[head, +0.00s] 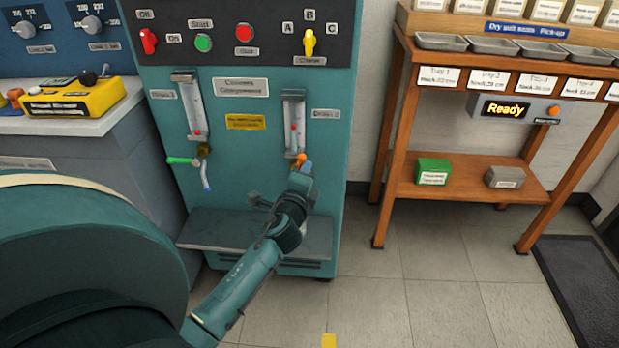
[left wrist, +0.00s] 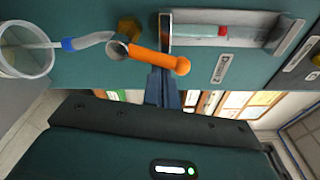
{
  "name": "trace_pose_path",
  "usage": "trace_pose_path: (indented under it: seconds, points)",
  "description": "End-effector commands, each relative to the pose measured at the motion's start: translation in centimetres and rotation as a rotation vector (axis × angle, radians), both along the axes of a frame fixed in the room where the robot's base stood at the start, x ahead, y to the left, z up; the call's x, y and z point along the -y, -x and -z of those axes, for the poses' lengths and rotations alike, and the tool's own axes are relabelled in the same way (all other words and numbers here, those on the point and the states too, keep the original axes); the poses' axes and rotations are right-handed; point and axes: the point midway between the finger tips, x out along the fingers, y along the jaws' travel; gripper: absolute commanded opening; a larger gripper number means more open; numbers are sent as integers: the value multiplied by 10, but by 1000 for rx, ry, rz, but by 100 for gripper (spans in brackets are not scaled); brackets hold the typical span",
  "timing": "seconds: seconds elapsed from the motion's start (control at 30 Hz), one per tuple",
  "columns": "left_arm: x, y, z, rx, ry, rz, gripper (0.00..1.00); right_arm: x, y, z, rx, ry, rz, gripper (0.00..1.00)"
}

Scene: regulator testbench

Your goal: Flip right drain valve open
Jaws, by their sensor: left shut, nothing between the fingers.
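The right drain valve's orange handle (head: 301,161) shows just below the right flow gauge (head: 294,122) on the teal test bench. In the left wrist view the handle (left wrist: 155,58) runs from the brass valve body toward the gauge, roughly in line with the outlet tube (left wrist: 90,40). My left gripper (head: 300,182) is shut and empty, just below the handle. In the left wrist view its fingertips (left wrist: 164,72) are close beside the handle; I cannot tell whether they touch. The gripper hides the valve's lower part in the head view. My right gripper is not in view.
The left drain valve has a green handle (head: 181,160) pointing left. A grey shelf (head: 225,230) juts out below the valves. A clear cup (left wrist: 25,50) is by the tube's end. A wooden rack (head: 450,180) stands to the right, with open floor in front.

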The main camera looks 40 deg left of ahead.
Motion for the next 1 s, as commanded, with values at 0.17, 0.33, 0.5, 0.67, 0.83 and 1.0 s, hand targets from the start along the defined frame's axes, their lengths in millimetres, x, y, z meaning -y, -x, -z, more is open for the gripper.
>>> trace_pose_path:
  seconds: [0.17,0.33,0.5,0.67,0.83,1.0]
  points:
    - [-5,3,-2,67,110,-2,0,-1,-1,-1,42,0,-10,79]
    - [-9,5,-5,112,184,-1,0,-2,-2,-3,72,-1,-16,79]
    - [-11,7,-6,139,227,-1,0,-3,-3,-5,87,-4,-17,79]
    - [-12,7,-7,150,244,-1,0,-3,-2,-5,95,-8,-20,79]
    - [-12,7,-7,152,249,-1,0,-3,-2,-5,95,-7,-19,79]
    - [-12,7,-7,151,248,0,0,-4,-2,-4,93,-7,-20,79]
